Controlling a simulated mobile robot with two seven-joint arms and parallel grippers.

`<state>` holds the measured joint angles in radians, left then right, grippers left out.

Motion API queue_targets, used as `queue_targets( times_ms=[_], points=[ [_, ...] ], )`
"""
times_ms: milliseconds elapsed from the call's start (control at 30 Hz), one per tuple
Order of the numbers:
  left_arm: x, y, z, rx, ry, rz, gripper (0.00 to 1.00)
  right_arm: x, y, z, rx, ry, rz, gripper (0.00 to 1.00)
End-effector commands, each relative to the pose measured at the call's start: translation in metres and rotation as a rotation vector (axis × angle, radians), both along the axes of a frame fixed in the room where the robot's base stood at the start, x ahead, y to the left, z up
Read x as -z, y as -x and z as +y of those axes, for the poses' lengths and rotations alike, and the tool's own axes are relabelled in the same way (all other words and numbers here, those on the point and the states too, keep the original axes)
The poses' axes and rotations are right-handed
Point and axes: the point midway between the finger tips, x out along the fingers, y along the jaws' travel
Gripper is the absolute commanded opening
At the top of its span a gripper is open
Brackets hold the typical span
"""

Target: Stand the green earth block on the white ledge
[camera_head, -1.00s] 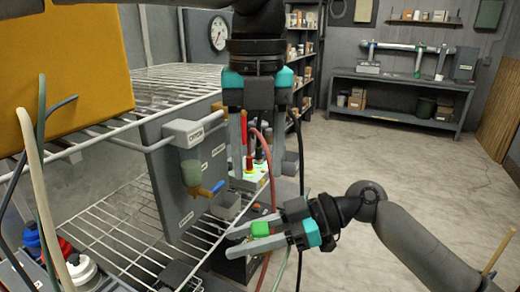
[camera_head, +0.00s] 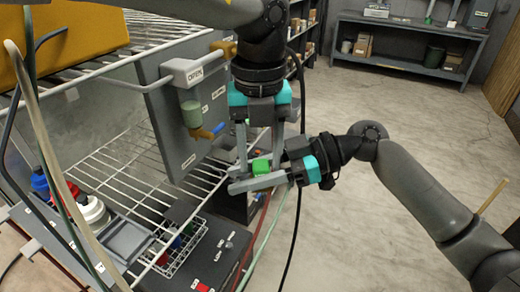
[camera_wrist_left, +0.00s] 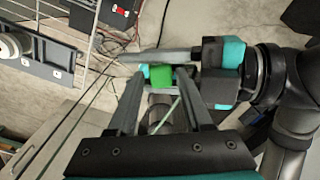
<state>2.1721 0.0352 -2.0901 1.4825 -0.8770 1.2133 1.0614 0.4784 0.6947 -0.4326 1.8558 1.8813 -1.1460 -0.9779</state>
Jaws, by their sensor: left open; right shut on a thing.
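The small green earth block (camera_head: 262,167) is held between the long grey fingers of my right gripper (camera_head: 236,179), near the middle of the head view. My left gripper (camera_head: 260,157) points down over it, open, with its fingers on either side of the block in the picture. In the left wrist view, the green block (camera_wrist_left: 183,77) shows between my left gripper's fingertips (camera_wrist_left: 160,80), partly hidden by them. I cannot tell whether the left fingers touch it. I cannot clearly make out a white ledge.
A wire rack (camera_head: 120,175) fills the left, with a grey panel (camera_head: 185,120) carrying a labelled white fitting (camera_head: 190,70). Thin hoses hang near the grippers. A wire basket (camera_head: 178,250) stands lower left. Open floor (camera_head: 370,230) lies to the right.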

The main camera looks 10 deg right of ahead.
Motion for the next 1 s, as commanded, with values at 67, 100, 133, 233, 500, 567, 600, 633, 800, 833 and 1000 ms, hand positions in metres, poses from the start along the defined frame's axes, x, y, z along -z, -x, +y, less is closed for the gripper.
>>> queue_targets(
  times_ms=[67,100,133,233,500,567,600,633,800,833,1000],
  points=[
    [-0.0001,0.0002,-0.0002,0.0,0.0,0.0,0.44,-0.0005,-0.0001,0.0,0.0,-0.001,-0.001,0.0],
    [-0.0001,0.0002,-0.0002,0.0,0.0,0.0,0.4,-0.0005,-0.0001,0.0,0.0,-0.001,-0.001,0.0],
    [-0.0001,0.0002,-0.0002,0.0,0.0,0.0,0.36,-0.0005,-0.0001,0.0,0.0,-0.001,-0.001,0.0],
    [-0.0002,0.0002,-0.0002,0.0,0.0,0.001,0.25,-0.0004,-0.0001,-0.0001,0.0,-0.001,-0.001,0.0],
    [-0.0003,0.0001,0.0003,0.0,-0.001,0.001,0.0,-0.0003,-0.0003,-0.0002,0.001,0.0,0.0,0.0],
    [-0.0003,0.0001,0.0004,0.0,-0.002,0.001,0.0,-0.0002,-0.0003,-0.0004,0.001,0.0,0.0,0.0],
    [-0.0003,0.0,0.0005,0.0,-0.002,0.001,0.0,-0.0002,-0.0003,-0.0004,0.001,0.0,0.0,0.0],
    [-0.0003,-0.0001,0.0006,0.0,-0.002,0.001,0.0,-0.0001,-0.0004,-0.0004,0.001,0.0,0.0,0.0],
    [-0.0007,-0.0001,0.0005,0.0,-0.002,0.0,0.0,0.0,-0.0004,-0.0004,0.001,0.001,0.0,0.47],
    [-0.0007,-0.0001,0.0005,0.0,-0.001,0.0,0.0,0.0,-0.0004,-0.0004,0.001,0.001,0.0,0.51],
    [-0.0007,-0.0001,0.0001,0.0,0.0,0.0,0.0,-0.0001,-0.0002,-0.0002,0.001,0.0,0.0,0.7]
  ],
)
